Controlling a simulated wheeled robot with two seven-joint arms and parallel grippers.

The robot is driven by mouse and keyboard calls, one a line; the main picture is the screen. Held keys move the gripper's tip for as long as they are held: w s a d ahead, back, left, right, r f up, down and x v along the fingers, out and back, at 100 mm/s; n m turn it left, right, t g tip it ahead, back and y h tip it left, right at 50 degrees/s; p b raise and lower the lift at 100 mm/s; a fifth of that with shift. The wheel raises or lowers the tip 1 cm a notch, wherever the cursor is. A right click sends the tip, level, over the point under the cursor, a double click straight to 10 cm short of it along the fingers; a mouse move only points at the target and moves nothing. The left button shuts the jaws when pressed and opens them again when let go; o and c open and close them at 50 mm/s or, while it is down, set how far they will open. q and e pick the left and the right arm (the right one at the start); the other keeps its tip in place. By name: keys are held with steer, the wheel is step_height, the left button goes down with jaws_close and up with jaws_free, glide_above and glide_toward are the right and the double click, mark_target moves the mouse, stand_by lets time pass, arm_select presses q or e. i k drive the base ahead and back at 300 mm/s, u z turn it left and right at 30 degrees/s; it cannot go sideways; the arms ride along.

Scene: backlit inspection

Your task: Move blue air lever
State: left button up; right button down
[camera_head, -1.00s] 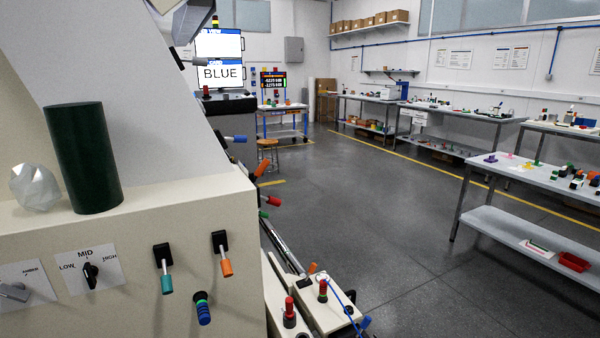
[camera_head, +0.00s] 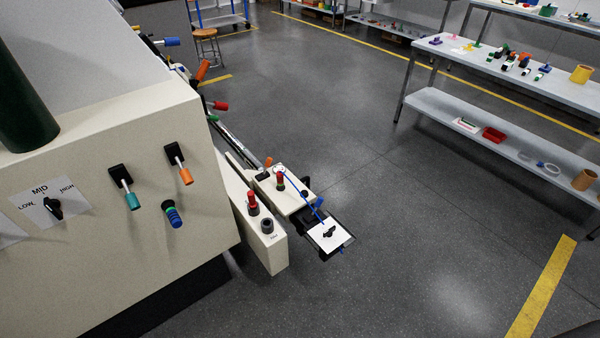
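Several blue parts are in view, and I cannot tell for sure which is the air lever. A blue-handled lever (camera_head: 170,42) sticks out to the right behind the cream cabinet at the upper left. A small blue handle (camera_head: 318,202) shows beside a thin blue line on the low cream unit (camera_head: 297,195) near the middle. Neither of my grippers is in view.
The cream cabinet (camera_head: 95,240) fills the left, with a teal lever (camera_head: 131,198), an orange lever (camera_head: 184,174) and a LOW-MID-HIGH dial (camera_head: 53,208). A grey bench (camera_head: 500,85) stands at the upper right. The grey floor (camera_head: 400,210) between is clear.

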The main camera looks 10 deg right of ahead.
mark_target(320, 200)
steer(key=z, duration=2.1)
steer(key=i, duration=2.7)
steer(key=u, duration=3.5)
steer(key=i, duration=0.5)
steer(key=u, duration=0.15)
steer(key=k, duration=0.4)
steer(key=u, duration=0.15)
